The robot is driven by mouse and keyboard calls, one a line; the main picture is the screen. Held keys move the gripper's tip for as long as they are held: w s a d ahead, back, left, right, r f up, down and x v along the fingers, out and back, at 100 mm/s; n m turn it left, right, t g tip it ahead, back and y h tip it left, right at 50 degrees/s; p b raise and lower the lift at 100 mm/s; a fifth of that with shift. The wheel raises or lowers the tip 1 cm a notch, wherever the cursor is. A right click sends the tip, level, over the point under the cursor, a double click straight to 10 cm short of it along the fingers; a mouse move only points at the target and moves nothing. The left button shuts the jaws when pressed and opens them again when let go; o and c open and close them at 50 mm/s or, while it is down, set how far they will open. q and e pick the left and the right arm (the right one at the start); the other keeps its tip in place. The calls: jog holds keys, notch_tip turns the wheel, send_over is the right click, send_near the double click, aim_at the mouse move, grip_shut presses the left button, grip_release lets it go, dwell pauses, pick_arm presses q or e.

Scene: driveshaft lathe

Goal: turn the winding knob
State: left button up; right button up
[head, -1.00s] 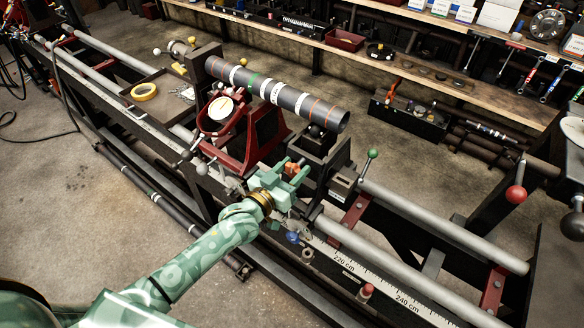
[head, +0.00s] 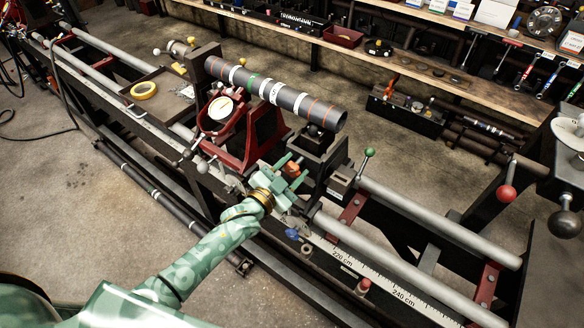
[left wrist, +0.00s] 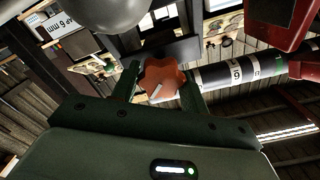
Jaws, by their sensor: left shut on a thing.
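The winding knob (head: 292,169) is a small orange knob on the lathe's carriage, below the right end of the dark shaft. In the left wrist view the orange lobed knob (left wrist: 163,80) with a pale mark on its face sits between the two fingers. My left gripper (head: 286,166) is shut on this knob, one finger on each side of it. The fingers partly hide the knob in the head view. My right gripper is not in view.
The dark banded driveshaft (head: 275,92) rests on supports above the knob. A red stand with a round dial (head: 221,109) is to the left. A green-topped lever (head: 369,153) and a blue handle (head: 292,233) are close by. Bare floor lies in front.

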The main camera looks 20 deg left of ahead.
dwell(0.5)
pick_arm(q)
jog(key=o, duration=1)
jog(key=shift+s, duration=0.1)
jog(key=p+v, duration=0.1)
jog(key=v, duration=1.5)
jog(key=shift+s, duration=0.15)
